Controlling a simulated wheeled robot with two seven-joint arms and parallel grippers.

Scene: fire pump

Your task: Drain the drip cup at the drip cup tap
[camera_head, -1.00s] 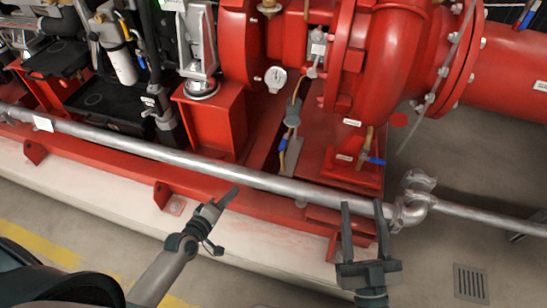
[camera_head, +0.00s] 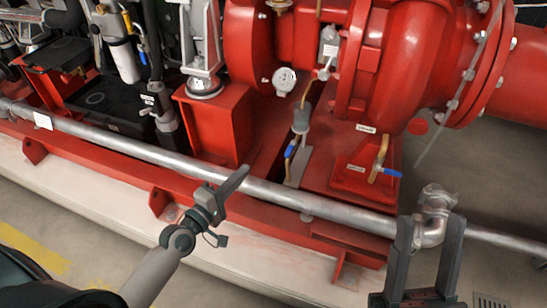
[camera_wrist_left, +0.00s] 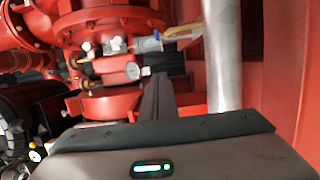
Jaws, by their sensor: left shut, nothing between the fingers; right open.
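The small grey drip cup (camera_head: 302,119) sits on a thin pipe at the foot of the red pump. Below it is a tap with a blue handle (camera_head: 290,150). My left gripper (camera_head: 240,174) is shut and empty, its tips over the silver pipe, left of and below the tap in the picture. Its dark fingers also show in the left wrist view (camera_wrist_left: 158,98). A blue-handled valve (camera_wrist_left: 148,43) is beyond them there; I cannot tell which one it is. My right gripper (camera_head: 430,220) is open, at the lower right, in front of the pipe coupling in the picture.
A long silver pipe (camera_head: 150,152) runs across the front of the red base frame. A pipe coupling (camera_head: 436,200) stands at its right. Another blue-handled valve (camera_head: 386,172) is right of the tap. A gauge (camera_head: 284,79) is above. Grey floor lies in front.

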